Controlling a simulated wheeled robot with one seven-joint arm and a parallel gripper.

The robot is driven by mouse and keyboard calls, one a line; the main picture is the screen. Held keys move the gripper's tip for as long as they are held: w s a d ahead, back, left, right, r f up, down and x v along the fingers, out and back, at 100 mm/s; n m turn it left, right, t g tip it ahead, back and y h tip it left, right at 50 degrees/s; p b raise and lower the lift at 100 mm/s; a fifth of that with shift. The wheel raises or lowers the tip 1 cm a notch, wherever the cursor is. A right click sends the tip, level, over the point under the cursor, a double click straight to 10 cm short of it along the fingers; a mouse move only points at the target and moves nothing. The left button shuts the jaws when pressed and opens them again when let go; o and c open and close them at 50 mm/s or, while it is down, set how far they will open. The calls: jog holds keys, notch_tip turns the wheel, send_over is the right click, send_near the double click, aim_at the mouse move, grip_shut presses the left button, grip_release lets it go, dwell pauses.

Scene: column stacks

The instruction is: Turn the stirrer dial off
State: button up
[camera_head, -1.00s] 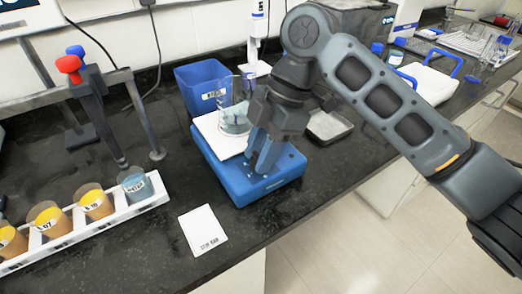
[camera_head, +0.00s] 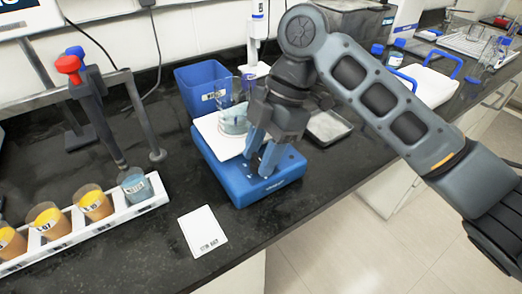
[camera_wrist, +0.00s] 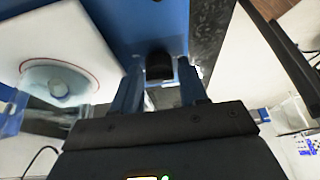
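The stirrer is a blue box (camera_head: 236,188) with a white top plate (camera_head: 211,133), standing on the dark bench. A glass beaker with pale blue liquid (camera_head: 234,122) stands on the plate. In the wrist view the blue body (camera_wrist: 135,22), the white plate (camera_wrist: 55,35) and the beaker (camera_wrist: 58,88) also show. The dark round dial (camera_wrist: 160,66) lies between my fingertips in the wrist view; in the head view my fingers hide it. My gripper (camera_head: 260,165) points down at the stirrer's front part. Its two blue fingers (camera_wrist: 160,78) are apart, with narrow gaps beside the dial.
A blue bin (camera_head: 197,88) stands behind the stirrer, and a shallow metal tray (camera_head: 330,127) to its right. A white rack (camera_head: 75,236) with several labelled cups and a white card (camera_head: 203,232) lie to the left. The bench edge runs close in front.

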jog(key=shift+r, duration=0.1)
jog(key=v, duration=0.7)
jog(key=shift+d+r+b, duration=0.2)
jog(key=shift+r+b, duration=0.1)
jog(key=shift+w, duration=0.15)
